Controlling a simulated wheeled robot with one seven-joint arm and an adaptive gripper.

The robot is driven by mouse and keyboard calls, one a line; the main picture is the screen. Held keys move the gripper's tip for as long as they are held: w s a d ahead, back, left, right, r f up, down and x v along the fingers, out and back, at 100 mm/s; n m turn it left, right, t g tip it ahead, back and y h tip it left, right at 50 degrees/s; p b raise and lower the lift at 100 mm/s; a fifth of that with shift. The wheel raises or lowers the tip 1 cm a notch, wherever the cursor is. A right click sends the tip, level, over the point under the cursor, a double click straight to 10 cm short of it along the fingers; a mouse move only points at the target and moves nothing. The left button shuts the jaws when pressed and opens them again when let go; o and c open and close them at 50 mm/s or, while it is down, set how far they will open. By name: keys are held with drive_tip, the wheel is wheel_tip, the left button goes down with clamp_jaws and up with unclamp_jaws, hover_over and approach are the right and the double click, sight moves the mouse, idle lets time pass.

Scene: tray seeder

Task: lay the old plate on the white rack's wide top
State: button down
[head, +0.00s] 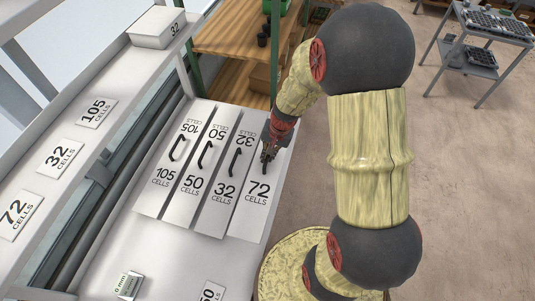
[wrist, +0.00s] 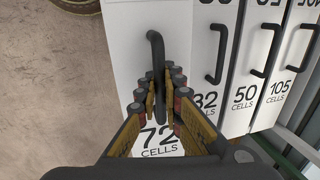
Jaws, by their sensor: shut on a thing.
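The white plate marked 72 CELLS (head: 253,205) is the rightmost of a row of flat plates in the head view, with a black bar handle. My gripper (head: 268,153) is over its upper part. In the wrist view my gripper (wrist: 160,98) has its fingers closed around the handle (wrist: 155,48) of the 72 plate (wrist: 121,68). I cannot tell whether the plate is lifted off the surface. A long white rack top (head: 62,128) on the left of the head view carries labels 105, 32 and 72.
Plates marked 32 (head: 224,193), 50 (head: 193,184) and 105 (head: 163,177) lie beside the 72 plate, each with a black handle. A white block (head: 157,29) stands at the rack's far end. A small gauge box (head: 128,285) sits on the near white surface.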

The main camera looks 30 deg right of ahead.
drive_tip(key=shift+s+d+b+x, duration=0.2)
drive_tip(key=shift+b+x, duration=0.7)
drive_tip(key=shift+x, duration=0.3)
drive_tip(key=shift+s+d+b+x, duration=0.15)
drive_tip(key=shift+d+b+x, duration=0.05)
drive_tip(key=shift+b+x, duration=0.9)
drive_tip(key=shift+s+d+b+x, duration=0.15)
drive_tip(key=shift+b+x, duration=0.6)
drive_tip(key=shift+x, duration=0.6)
drive_tip(key=shift+f+b, duration=0.3)
drive_tip(key=shift+f, duration=0.25)
drive_tip(key=c, duration=1.9)
unclamp_jaws()
drive_tip(key=v, duration=1.2)
